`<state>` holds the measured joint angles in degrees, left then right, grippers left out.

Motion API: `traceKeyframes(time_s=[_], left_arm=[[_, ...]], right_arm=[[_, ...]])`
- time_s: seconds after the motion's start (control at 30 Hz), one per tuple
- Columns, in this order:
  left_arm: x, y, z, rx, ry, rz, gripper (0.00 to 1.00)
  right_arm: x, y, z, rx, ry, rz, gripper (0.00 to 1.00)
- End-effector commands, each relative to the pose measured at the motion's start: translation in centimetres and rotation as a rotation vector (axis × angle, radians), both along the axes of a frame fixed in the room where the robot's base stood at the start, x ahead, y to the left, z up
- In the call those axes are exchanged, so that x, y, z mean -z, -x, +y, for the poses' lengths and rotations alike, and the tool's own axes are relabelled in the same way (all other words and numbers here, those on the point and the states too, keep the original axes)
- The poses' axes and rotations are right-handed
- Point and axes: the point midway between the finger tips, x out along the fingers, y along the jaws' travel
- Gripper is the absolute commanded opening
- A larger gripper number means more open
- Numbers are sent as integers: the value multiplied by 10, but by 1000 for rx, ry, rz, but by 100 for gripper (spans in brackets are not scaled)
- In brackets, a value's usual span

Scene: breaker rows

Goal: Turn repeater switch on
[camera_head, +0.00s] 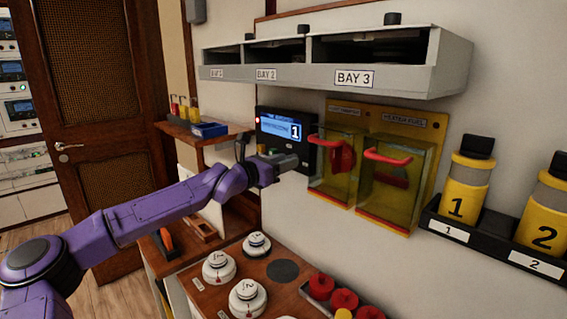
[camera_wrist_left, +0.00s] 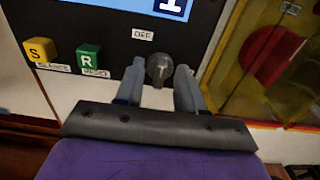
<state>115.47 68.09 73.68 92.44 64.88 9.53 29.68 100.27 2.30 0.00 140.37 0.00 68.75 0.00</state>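A black control panel (camera_head: 262,112) with a lit blue screen (camera_head: 278,127) marked 1 is fixed to the wall. In the left wrist view a dark round knob (camera_wrist_left: 158,69) sits low on the panel, its pale pointer mark roughly upright under a label OFF (camera_wrist_left: 143,35). My left gripper (camera_wrist_left: 160,76) is open, with one finger on each side of the knob; I cannot tell whether the fingers touch it. In the head view the left gripper (camera_head: 285,161) is at the panel's lower part and hides the knob. My right gripper is not in view.
Yellow S (camera_wrist_left: 39,50) and green R (camera_wrist_left: 88,57) buttons sit left of the knob. Yellow transparent covers with red handles (camera_head: 388,157) are close on the right. The bay shelf (camera_head: 330,75) overhangs above. White round devices (camera_head: 248,297) stand on the counter below.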

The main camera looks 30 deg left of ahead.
Motion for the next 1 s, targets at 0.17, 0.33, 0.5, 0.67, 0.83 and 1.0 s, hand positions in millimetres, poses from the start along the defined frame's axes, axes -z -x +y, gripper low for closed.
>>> traceKeyframes(time_s=[0.17,0.33,0.5,0.67,0.83,1.0], left_arm=[[0,0,0,0,0,0,32],[0,0,0,0,0,0,0],[0,0,0,0,-4,0,0],[1,1,0,0,-35,-11,0],[0,1,0,0,-117,-39,0],[0,1,-1,0,-247,-86,0]], right_arm=[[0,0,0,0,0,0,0],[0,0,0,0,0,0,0],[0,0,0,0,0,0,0],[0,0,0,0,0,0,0],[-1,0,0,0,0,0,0],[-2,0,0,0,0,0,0]])
